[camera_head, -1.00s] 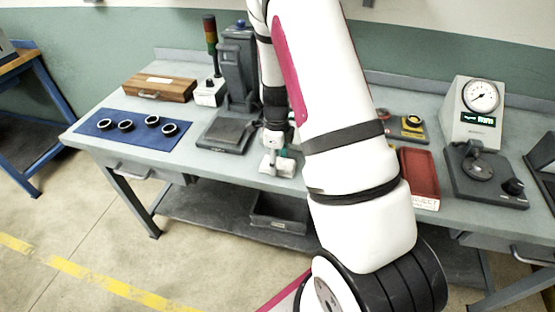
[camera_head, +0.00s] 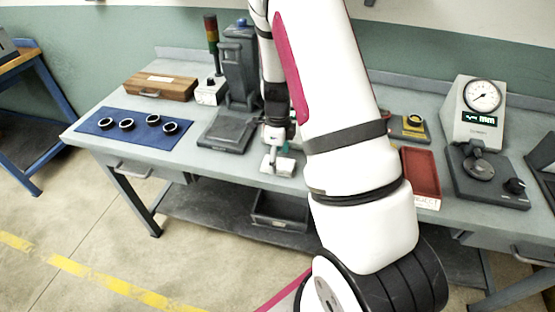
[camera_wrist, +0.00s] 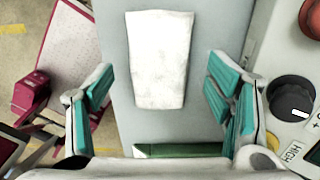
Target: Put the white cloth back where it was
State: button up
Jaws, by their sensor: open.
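The white cloth (camera_wrist: 159,60) lies flat on the grey bench top in the wrist view, a folded rectangle in line with the space between my fingers. In the head view it is a small white patch (camera_head: 285,167) near the bench's front edge. My gripper (camera_wrist: 161,85) is open, with teal-padded fingers to the left and right of the cloth's lower part in the picture. The fingers show no contact with it. In the head view my gripper (camera_head: 275,153) is just above the cloth, and my arm hides part of the bench to its right.
A blue mat (camera_head: 140,138) with several dark rings lies left. A grey stand (camera_head: 238,75) is behind a flat plate. A red tray (camera_head: 420,172) and a dial gauge (camera_head: 482,97) stand right. In the wrist view, a black knob (camera_wrist: 290,98) is close to the right finger.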

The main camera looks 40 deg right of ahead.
aim_at(277, 162)
jog(key=s+a+r+n+t, duration=0.1)
jog(key=a+r+n, duration=0.2)
jog(key=r, duration=0.6)
jog(key=s+a+r+n, duration=0.1)
jog(key=a+r+n, duration=0.2)
jog(key=r, duration=0.7)
jog(key=s+a+r+n+t, duration=0.2)
jog(key=s+a+r+n, duration=0.4)
jog(key=n, duration=0.5)
jog(key=s+a+r+n+t, duration=0.2)
jog(key=s+a+r+n, duration=0.3)
jog(key=s+n, duration=0.6)
notch_tip(277, 162, up, 2)
jog(key=shift+a+b, duration=0.4)
jog(key=shift+b, duration=0.05)
